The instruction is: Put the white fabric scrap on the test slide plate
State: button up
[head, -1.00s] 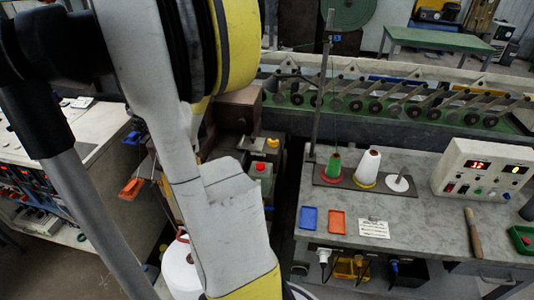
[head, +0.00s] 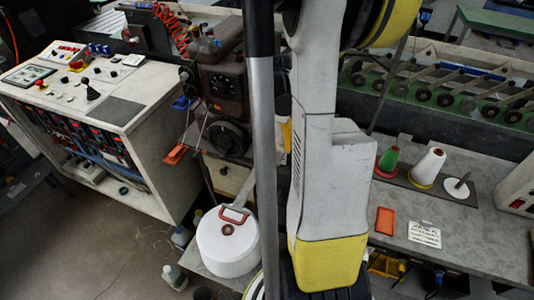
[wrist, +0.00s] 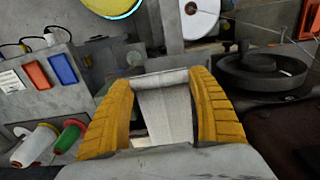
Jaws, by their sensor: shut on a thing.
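In the wrist view, the yellow fingers of my gripper (wrist: 165,103) stand on both sides of a pale, ribbed white fabric scrap (wrist: 165,112). The gripper is shut on the scrap, which spans the gap between the fingers. In the head view my own arm covers the middle, and neither my gripper nor the scrap shows. I cannot pick out the test slide plate in either view.
A grey bench (head: 470,252) at the right carries an orange tray (head: 385,220), a label card (head: 424,234) and thread cones (head: 428,167). A blue tray (wrist: 62,68) shows in the wrist view. A brown machine (head: 220,88), white lidded pot (head: 228,250) and control console (head: 125,85) stand left.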

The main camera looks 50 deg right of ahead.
aim_at(265, 156)
jog(key=w+f, duration=0.2)
jog(key=w, duration=0.1)
jog(key=shift+w+a+b, duration=0.1)
jog(key=shift+w+b, duration=0.05)
jog(key=shift+b, duration=0.15)
jog(key=shift+f+b, duration=0.65)
jog(key=shift+f, duration=1.35)
jog(key=shift+f, duration=0.15)
jog(key=o, duration=0.9)
